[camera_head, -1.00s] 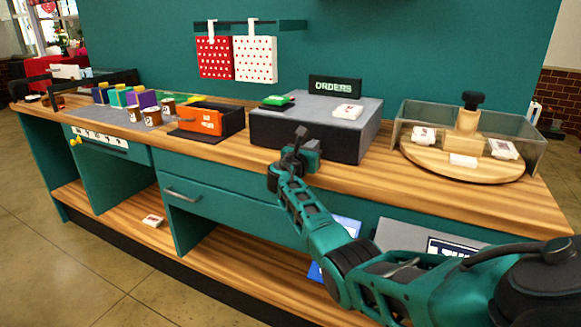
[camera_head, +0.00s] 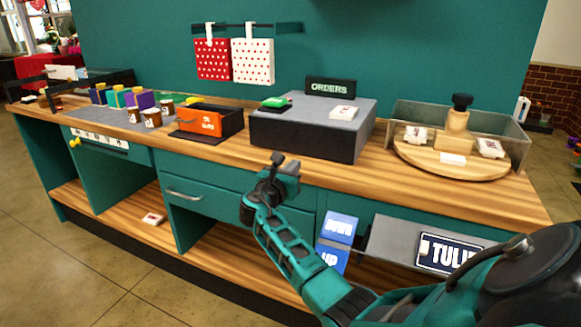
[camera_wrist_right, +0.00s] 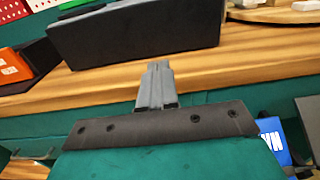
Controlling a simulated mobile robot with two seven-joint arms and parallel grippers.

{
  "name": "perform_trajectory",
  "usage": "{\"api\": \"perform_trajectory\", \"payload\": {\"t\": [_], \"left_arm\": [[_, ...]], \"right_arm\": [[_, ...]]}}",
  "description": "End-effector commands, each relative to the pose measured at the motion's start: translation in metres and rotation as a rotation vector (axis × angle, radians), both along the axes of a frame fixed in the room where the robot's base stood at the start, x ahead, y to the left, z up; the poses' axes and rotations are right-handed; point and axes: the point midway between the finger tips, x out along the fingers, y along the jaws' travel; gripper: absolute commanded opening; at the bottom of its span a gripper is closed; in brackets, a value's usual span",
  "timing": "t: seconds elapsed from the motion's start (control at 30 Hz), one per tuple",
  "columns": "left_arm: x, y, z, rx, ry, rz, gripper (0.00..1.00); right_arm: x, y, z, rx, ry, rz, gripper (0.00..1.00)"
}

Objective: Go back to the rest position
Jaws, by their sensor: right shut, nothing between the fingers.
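My right gripper (camera_head: 283,166) is shut and empty, in front of the counter's front edge and below the grey orders box. In the right wrist view its two fingers (camera_wrist_right: 157,68) are pressed together with nothing between them. They point toward the wooden counter (camera_wrist_right: 215,78) and the dark box. My right arm comes in from the lower right of the head view. My left gripper is not in view.
The orders box (camera_head: 310,135) stands on the counter (camera_head: 370,165), with an orange-fronted tray (camera_head: 201,122) left of it and a round wooden board (camera_head: 450,172) to the right. Below are a closed drawer (camera_head: 225,205), blue signs (camera_head: 338,229) and a TULIP bin (camera_head: 395,245).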

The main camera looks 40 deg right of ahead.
Motion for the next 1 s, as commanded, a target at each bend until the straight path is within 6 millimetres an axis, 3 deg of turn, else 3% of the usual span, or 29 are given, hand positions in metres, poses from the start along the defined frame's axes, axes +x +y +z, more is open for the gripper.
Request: {"api": "perform_trajectory", "payload": {"t": [0.37,0.47,0.53,0.67,0.8,0.9,1.0], "left_arm": [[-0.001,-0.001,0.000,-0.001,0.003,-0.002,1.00],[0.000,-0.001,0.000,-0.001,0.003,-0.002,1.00],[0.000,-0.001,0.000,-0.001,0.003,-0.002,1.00],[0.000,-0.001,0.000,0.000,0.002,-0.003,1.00],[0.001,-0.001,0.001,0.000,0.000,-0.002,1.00],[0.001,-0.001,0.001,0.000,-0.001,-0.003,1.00],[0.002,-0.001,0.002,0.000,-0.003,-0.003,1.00]], "right_arm": [[-0.003,0.008,-0.004,0.010,-0.006,0.007,0.00],[-0.006,0.017,-0.025,0.077,-0.052,0.054,0.00],[-0.011,0.031,-0.055,0.182,-0.121,0.114,0.00],[-0.034,0.075,-0.126,0.509,-0.313,0.233,0.00],[-0.074,0.138,-0.191,0.958,-0.541,0.269,0.00],[-0.113,0.187,-0.224,1.301,-0.698,0.209,0.00],[-0.156,0.234,-0.244,1.640,-0.852,0.072,0.00]]}}
